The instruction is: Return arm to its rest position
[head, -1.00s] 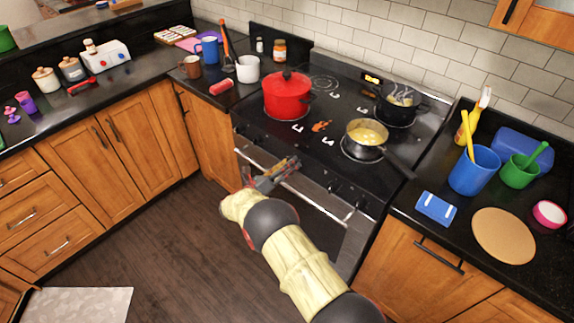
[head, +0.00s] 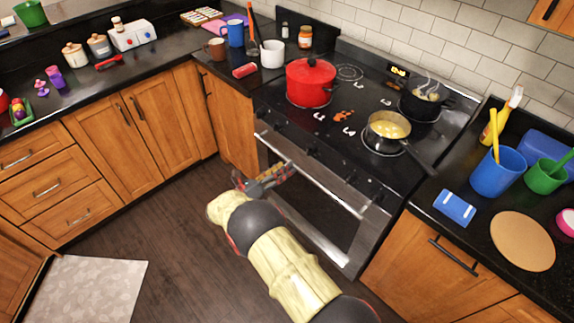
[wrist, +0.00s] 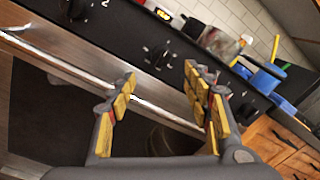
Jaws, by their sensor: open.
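My gripper (head: 268,178) is open and empty in front of the stove (head: 310,185), near the oven handle in the head view. In the wrist view its two yellow-padded fingers (wrist: 165,100) stand apart with nothing between them. Behind them show the oven's metal handle bar (wrist: 65,62) and the dark oven front. My arm reaches up from the bottom of the head view, and the gripper hides part of the oven front.
A red pot (head: 310,84), a saucepan with yellow food (head: 388,126) and a steaming black pan (head: 424,103) stand on the stove. A blue cup (head: 497,174) and a round board (head: 522,241) are on the right counter.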

